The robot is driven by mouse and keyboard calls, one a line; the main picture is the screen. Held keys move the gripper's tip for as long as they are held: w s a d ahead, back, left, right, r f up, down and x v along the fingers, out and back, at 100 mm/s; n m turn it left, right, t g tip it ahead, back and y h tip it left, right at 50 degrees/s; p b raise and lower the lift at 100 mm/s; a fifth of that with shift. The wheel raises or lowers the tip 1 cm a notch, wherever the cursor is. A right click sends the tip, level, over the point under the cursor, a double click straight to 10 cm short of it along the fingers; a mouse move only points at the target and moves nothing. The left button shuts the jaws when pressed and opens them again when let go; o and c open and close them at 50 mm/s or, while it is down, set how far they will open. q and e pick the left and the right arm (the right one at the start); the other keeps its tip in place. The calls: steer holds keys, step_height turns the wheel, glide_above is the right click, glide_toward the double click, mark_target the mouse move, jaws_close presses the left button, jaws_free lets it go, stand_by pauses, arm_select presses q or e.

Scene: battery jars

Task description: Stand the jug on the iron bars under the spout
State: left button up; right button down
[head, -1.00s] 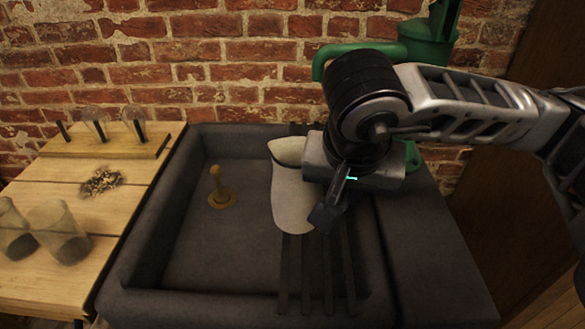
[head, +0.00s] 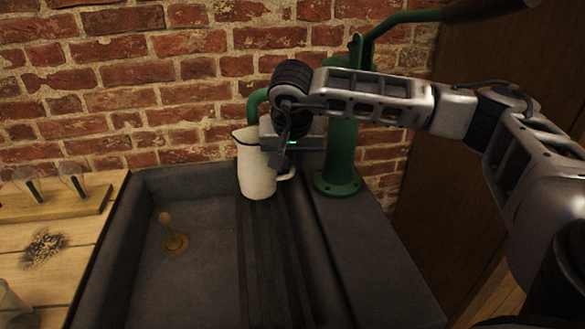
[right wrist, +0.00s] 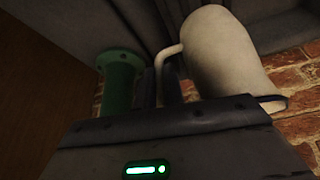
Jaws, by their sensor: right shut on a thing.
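The cream enamel jug (head: 257,172) with a dark rim is upright at the back of the sink, over the far end of the dark iron bars (head: 270,262). I cannot tell whether its base touches the bars. The green spout (head: 256,102) comes down just above and behind the jug, partly hidden by my arm. My right gripper (head: 284,158) is shut on the jug's handle, on the jug's right side. In the right wrist view the jug (right wrist: 228,55) and its handle (right wrist: 164,72) show beside the fingers. My left gripper is not in view.
The green pump (head: 343,150) stands on the sink's right ledge, close to my right gripper, its lever (head: 405,17) reaching right. A brass plug (head: 174,243) stands in the sink basin. A wooden table (head: 60,285) with a rack is at left. The brick wall is close behind.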

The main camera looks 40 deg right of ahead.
steer(key=shift+f+p, duration=0.3)
steer(key=shift+f, duration=1.4)
steer(key=shift+f, duration=0.2)
steer(key=c, duration=1.5)
jaws_free()
steer(key=b, duration=0.1)
glide_toward(292, 173)
steer(key=shift+v, duration=1.2)
steer(key=shift+s, duration=0.1)
